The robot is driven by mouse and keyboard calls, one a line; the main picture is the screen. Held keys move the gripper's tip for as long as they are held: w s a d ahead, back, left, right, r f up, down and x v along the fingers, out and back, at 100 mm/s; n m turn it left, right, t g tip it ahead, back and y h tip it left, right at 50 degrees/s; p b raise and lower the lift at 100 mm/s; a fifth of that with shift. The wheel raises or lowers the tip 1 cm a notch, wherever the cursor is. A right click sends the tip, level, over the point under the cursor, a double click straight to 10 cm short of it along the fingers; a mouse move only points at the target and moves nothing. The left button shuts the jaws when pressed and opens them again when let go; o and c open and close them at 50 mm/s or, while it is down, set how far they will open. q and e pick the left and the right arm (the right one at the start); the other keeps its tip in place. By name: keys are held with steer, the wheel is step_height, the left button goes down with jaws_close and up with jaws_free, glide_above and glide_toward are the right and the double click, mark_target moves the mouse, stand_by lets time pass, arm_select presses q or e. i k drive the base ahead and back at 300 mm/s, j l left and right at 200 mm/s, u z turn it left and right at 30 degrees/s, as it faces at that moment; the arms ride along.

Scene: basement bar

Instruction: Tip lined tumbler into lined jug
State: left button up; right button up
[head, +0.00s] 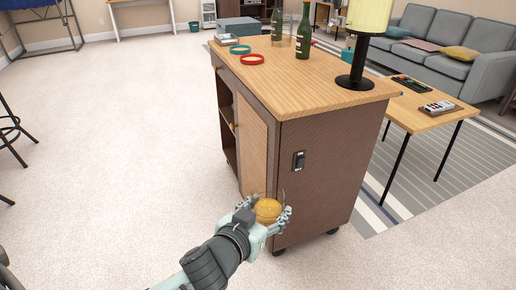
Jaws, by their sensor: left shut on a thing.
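My left gripper (275,213) comes in from the bottom and is shut on a clear glass tumbler (268,195) with amber contents. The tumbler looks about upright and is held low, in front of the near edge of the wooden cabinet (325,165). The fingers cover part of it, and I cannot make out any line on it. A faint clear glass outline (289,32) shows between the bottles on the cabinet top; I cannot tell whether it is the jug. My right gripper is not in view.
A low table (423,122) stands to the right.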

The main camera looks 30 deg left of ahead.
mark_target(282, 27)
steer(key=u, duration=1.7)
steer(key=i+u, duration=0.35)
steer(key=i, duration=4.05)
steer(key=i+z, duration=0.15)
steer(key=i, duration=0.2)
steer(key=i+j+z, duration=0.15)
steer(key=i, duration=0.2)
